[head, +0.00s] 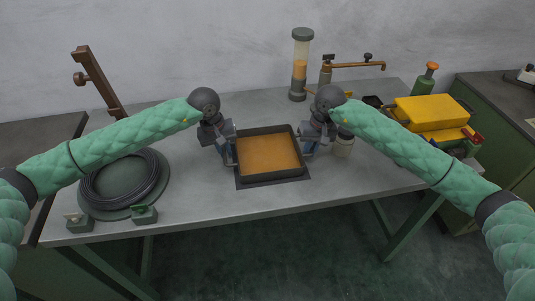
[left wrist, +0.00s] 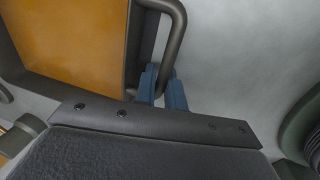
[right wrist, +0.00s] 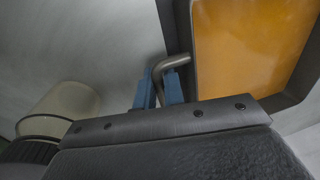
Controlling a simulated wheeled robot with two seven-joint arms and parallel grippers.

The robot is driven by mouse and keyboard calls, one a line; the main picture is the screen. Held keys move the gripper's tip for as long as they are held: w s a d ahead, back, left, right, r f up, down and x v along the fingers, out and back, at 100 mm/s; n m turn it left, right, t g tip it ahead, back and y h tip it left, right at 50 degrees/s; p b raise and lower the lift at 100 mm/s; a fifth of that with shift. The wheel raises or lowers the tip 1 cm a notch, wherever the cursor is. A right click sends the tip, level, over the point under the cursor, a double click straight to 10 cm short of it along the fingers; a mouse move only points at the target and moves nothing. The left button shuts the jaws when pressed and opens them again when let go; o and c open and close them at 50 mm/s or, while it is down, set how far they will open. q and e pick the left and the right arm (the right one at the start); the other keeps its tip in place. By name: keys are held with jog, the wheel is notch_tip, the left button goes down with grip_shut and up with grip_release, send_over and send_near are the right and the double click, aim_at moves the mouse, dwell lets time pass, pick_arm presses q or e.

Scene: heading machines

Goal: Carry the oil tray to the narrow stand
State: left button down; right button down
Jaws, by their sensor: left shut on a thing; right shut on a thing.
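The oil tray (head: 268,155) is a dark square pan with amber oil in it, at the middle of the grey table. My left gripper (head: 229,157) is shut on the tray's left handle, and that handle shows between the blue fingers in the left wrist view (left wrist: 163,88). My right gripper (head: 306,150) is shut on the right handle, seen in the right wrist view (right wrist: 160,88). The tray looks level. I cannot tell whether it touches the surface below. I cannot identify a narrow stand.
A cable coil (head: 122,183) lies at the left, with small green blocks (head: 145,214) before it. A pale jar (head: 343,145) stands just right of my right gripper. An oil cylinder (head: 300,65) stands behind. A yellow box (head: 432,112) is at the right. The front table strip is clear.

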pick_arm(q)
jog(key=shift+r, duration=0.15)
pick_arm(e)
jog(key=shift+r, duration=0.1)
